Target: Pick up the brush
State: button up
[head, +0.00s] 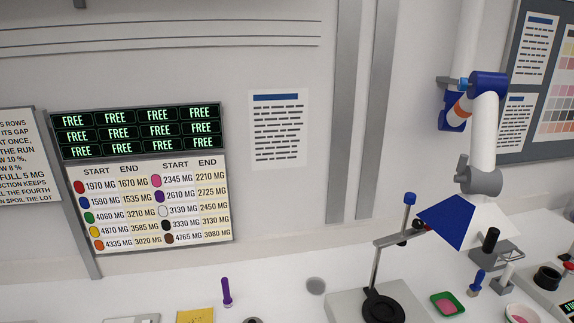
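I cannot make out a brush for certain. A slim purple upright item (226,291) stands on the white counter at the lower middle; it has a thicker top, and I cannot tell whether it is a brush. A short blue-handled item (476,281) stands at the lower right. A white and blue jointed arm (484,125) hangs in at the upper right and ends in a grey rounded part; no gripper fingers show on it. My gripper is not seen in this view.
A stand with a black ring (383,306) and a blue and white panel (447,221) rise at the right. A green tray (447,304) with pink contents, a white dish (521,314) and a yellow note (195,317) lie on the counter. A wall board (146,210) lists milligram values.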

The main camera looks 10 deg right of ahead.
aim_at(475, 289)
jog(key=z, duration=1.45)
